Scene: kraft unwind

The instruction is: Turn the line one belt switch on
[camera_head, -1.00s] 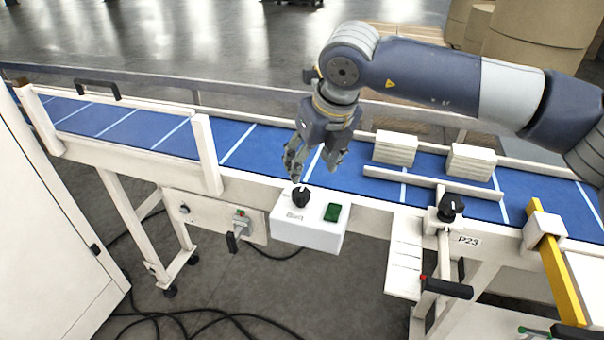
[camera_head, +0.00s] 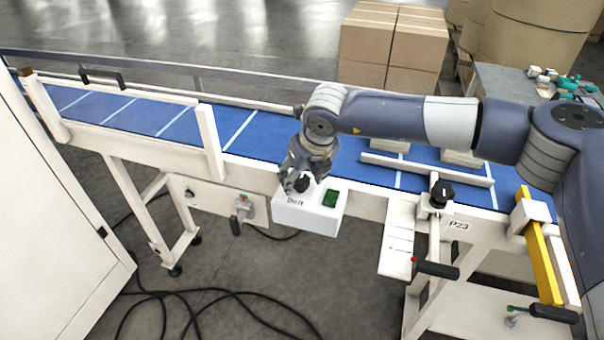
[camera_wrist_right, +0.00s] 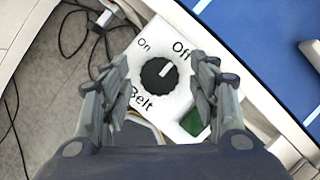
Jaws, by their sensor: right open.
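The belt switch is a black rotary knob (camera_wrist_right: 159,80) on top of a white control box (camera_head: 309,217). In the right wrist view the labels "On", "Off" and "Belt" are printed around it. The knob's white mark points up and right, towards "Off". A green button (camera_head: 330,198) sits to the right of the knob and also shows in the right wrist view (camera_wrist_right: 193,121). My right gripper (camera_head: 301,183) is right over the knob, fingers open on either side of it; contact cannot be told. My left gripper is in neither view.
The blue conveyor belt (camera_head: 238,130) runs behind the box. A black clamp knob (camera_head: 442,191) and a yellow bar (camera_head: 540,250) stand to the right. Cables (camera_head: 215,296) lie on the floor.

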